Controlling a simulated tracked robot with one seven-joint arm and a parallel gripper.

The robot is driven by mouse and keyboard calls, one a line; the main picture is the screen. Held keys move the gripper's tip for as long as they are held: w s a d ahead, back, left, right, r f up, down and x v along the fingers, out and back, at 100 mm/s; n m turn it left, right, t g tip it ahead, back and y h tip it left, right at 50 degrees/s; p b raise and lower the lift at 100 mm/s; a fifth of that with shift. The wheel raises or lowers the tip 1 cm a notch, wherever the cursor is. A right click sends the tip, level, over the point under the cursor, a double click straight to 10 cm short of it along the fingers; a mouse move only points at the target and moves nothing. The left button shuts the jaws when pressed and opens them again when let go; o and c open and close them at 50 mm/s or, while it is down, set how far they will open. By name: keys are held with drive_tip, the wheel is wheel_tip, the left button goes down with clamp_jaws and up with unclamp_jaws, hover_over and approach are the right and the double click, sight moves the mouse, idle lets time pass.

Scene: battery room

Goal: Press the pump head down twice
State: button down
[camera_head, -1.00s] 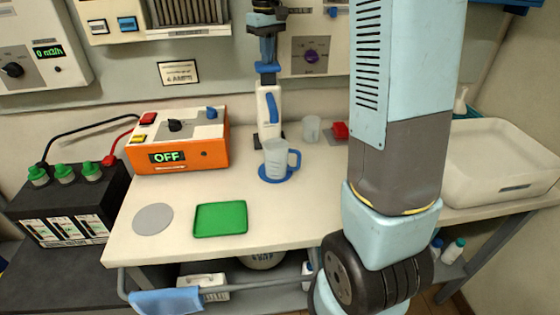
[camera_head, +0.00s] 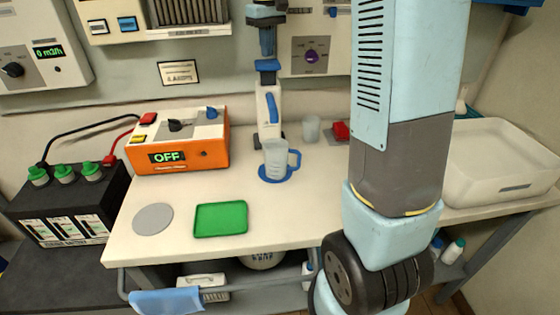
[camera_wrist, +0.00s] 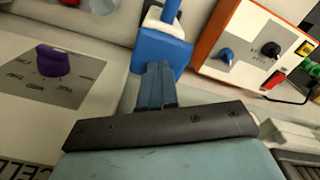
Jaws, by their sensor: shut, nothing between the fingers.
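The pump bottle (camera_head: 266,120) is white with a blue handle and stands upright at the back of the bench. Its blue pump head (camera_head: 268,65) sits on top, with a stem showing below it; it also shows in the wrist view (camera_wrist: 160,50). My gripper (camera_head: 267,54) points down directly above the pump head, shut and empty. In the wrist view my fingertips (camera_wrist: 158,68) overlap the near edge of the pump head; I cannot tell whether they touch it. A clear measuring jug (camera_head: 276,158) with a blue handle stands in front of the bottle on a blue disc.
An orange charger (camera_head: 180,157) reading OFF stands left of the bottle. A green tray (camera_head: 220,219) and a grey disc (camera_head: 153,219) lie in front. A white basin (camera_head: 500,178) is farther right.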

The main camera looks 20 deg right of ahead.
drive_tip(key=shift+r, duration=3)
drive_tip(key=shift+s, duration=0.1)
drive_tip(key=s+m+t, duration=0.2)
drive_tip(key=s+t, duration=0.1)
drive_tip(key=s, duration=1.4)
drive_tip(key=s+f+m+t, duration=0.1)
drive_tip(key=s+f, duration=0.2)
drive_tip(key=s, duration=0.4)
drive_tip(key=s+f+t, duration=0.1)
drive_tip(key=s+f, duration=0.3)
drive_tip(key=s, duration=0.3)
drive_tip(key=shift+s+d+m+t, duration=0.2)
drive_tip(key=shift+s+m+t, duration=0.1)
drive_tip(key=shift+s+m, duration=0.1)
